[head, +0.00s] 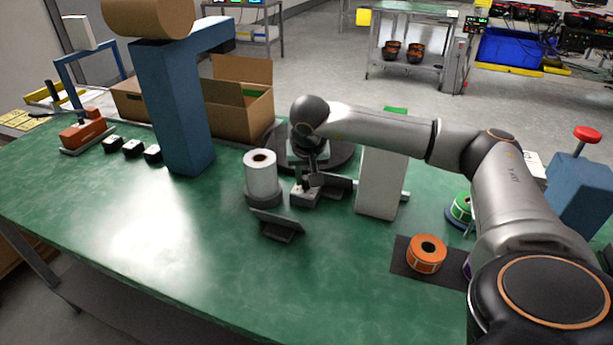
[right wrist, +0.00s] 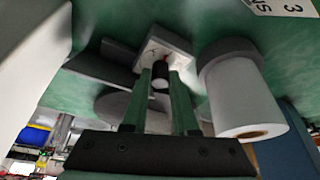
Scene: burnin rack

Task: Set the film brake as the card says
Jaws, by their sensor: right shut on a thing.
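A small block with a pale top plate (head: 303,197), which I take to be the film brake, stands on the green table beside the white film roll (head: 260,176). In the right wrist view its plate (right wrist: 178,48) carries a short dark knob or lever (right wrist: 160,74) with a touch of red by it. My right gripper (head: 309,180) reaches down from above and is shut on this dark knob; its fingers (right wrist: 160,82) stand on either side of it. The knob's setting cannot be read. A white card (right wrist: 288,8) with a "3" and partly cut-off letters shows in the right wrist view. My left gripper is not in view.
A white upright box (head: 381,183) stands close right of my gripper. A dark angled plate (head: 277,224) lies in front. An orange label roll (head: 427,252) sits on a dark mat at right. A blue column (head: 172,110) and cardboard box (head: 240,105) stand behind. The front-left table is clear.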

